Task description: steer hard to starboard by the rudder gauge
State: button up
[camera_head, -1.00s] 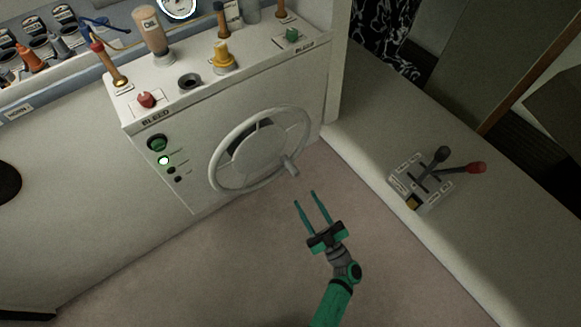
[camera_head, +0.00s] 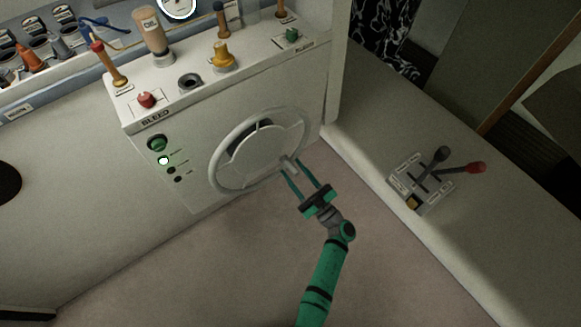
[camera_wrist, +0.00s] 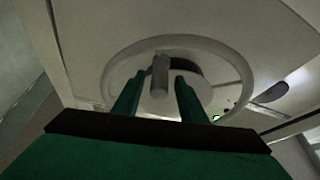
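A white steering wheel (camera_head: 222,157) with a solid hub is mounted on the white console front. A short pale knob (camera_head: 289,164) stands out from its rim at the lower right. My gripper (camera_head: 300,170) is open, with its two green fingers reaching up to either side of the knob. In the wrist view, the knob (camera_wrist: 160,74) shows between and beyond the two fingertips (camera_wrist: 157,80); contact cannot be told. A round white-faced gauge (camera_head: 179,5) is cut off at the top edge, and its reading cannot be made out.
The console top (camera_head: 262,57) holds a red button (camera_head: 147,100), a yellow valve (camera_head: 223,57), a green knob (camera_head: 292,35) and a bottle (camera_head: 153,33). A lever unit (camera_head: 420,182) sits on the ledge at right. The floor below the wheel is clear.

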jog(key=shift+x, duration=0.95)
